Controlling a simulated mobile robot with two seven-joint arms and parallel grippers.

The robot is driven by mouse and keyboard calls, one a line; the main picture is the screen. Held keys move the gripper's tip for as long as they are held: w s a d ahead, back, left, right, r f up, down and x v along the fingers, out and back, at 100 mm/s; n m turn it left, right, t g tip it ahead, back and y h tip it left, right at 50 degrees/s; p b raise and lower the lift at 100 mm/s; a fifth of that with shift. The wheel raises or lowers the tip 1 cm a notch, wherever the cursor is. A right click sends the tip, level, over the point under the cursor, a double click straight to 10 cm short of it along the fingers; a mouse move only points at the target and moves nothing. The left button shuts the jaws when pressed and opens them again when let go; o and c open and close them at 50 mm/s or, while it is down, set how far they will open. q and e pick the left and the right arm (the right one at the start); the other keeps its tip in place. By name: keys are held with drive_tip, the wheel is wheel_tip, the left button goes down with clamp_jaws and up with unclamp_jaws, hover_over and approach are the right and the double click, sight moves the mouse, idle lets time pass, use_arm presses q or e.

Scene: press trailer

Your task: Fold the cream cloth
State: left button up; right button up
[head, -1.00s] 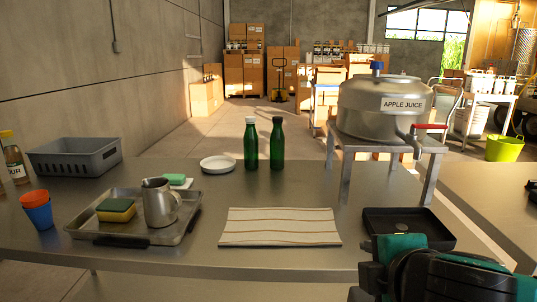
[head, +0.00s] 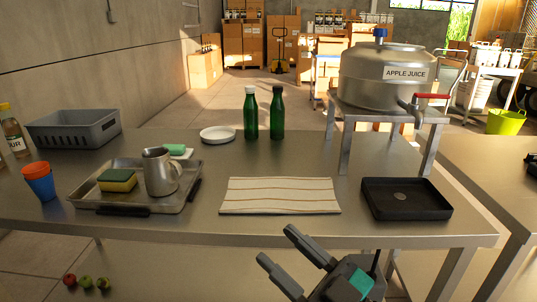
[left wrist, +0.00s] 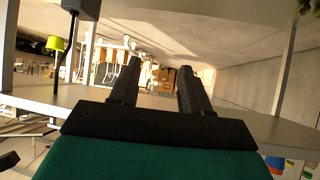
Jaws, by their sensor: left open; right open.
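The cream cloth (head: 280,196) with thin brown stripes lies flat on the steel table, near its front edge, in the head view. My right gripper (head: 277,244) is open and empty in front of the table's front edge, nearer to me than the cloth and apart from it. My left gripper (left wrist: 160,64) is open in the left wrist view, with nothing between its fingers. It does not show in the head view, and the cloth cannot be made out in the left wrist view.
A black tray (head: 405,212) lies right of the cloth. A metal tray (head: 110,205) holding a steel jug (head: 160,172) and a sponge (head: 117,181) is to its left. Two green bottles (head: 277,115) and a white plate (head: 217,134) stand behind. The juice tank's stand (head: 345,145) is at right.

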drive_tip(key=w+d+f+m+t+h, duration=0.1)
drive_tip(key=d+f+m+h, duration=0.45)
drive_tip(key=f, duration=0.35)
drive_tip(key=w+d+f+m+t+h, duration=0.1)
drive_tip(key=d+f+m+h, duration=0.35)
drive_tip(key=f+h, duration=0.3)
use_arm(q)
drive_tip(key=r+p, duration=0.2)
drive_tip(key=p, duration=0.1)
drive_tip(key=a+p, duration=0.1)
drive_tip(key=shift+s+r+y, duration=0.3)
drive_tip(key=shift+s+r, duration=0.05)
drive_tip(key=shift+r, duration=0.05)
use_arm(e)
drive_tip(key=s+d+f+m+g+h, duration=0.1)
drive_tip(key=s+d+f+g+h, duration=0.1)
drive_tip(key=s+d+f+g, duration=0.3)
drive_tip(key=s+f, duration=0.4)
drive_tip(key=f, duration=0.2)
drive_tip(key=shift+h, duration=0.3)
